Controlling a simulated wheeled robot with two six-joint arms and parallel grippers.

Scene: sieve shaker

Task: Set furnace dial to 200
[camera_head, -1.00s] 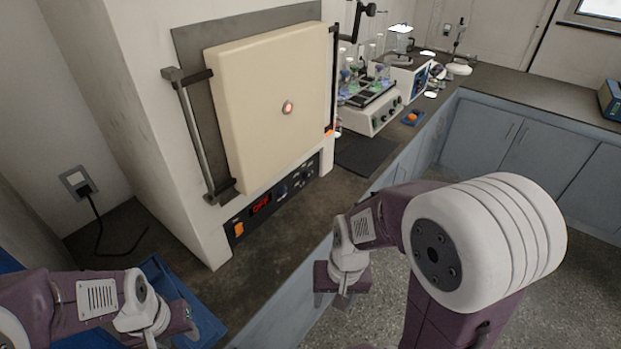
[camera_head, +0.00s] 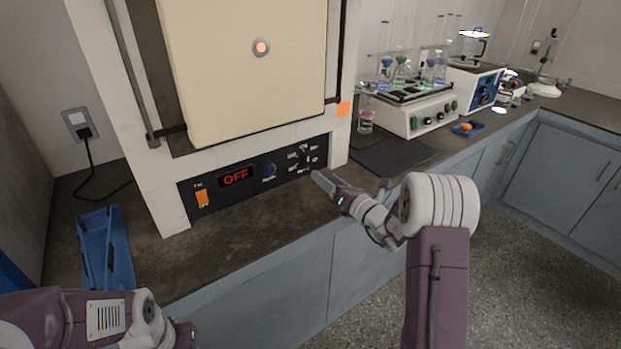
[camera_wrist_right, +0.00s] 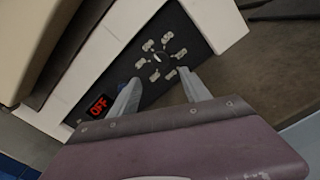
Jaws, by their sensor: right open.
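The furnace (camera_head: 250,75) stands at the left with its cream door shut. Its black control panel (camera_head: 228,185) has a red display (camera_head: 236,177) reading OFF, an orange switch (camera_head: 202,198) and a blue knob (camera_head: 268,170). The dial (camera_wrist_right: 158,58), ringed by pale labels, shows in the right wrist view; its label text is too small to read. My right gripper (camera_wrist_right: 158,77) is open and empty, its fingertips just in front of the panel, one to each side below the dial. In the head view the right gripper (camera_head: 322,180) partly covers the panel's right end. My left gripper (camera_head: 188,337) is at the bottom edge, its fingers not clear.
A blue tray (camera_head: 105,248) lies on the dark counter (camera_head: 250,238) at the left. A dark mat (camera_head: 395,152) and a shaker with flasks (camera_head: 415,115) stand to the right of the furnace. The counter in front of the furnace is mostly clear.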

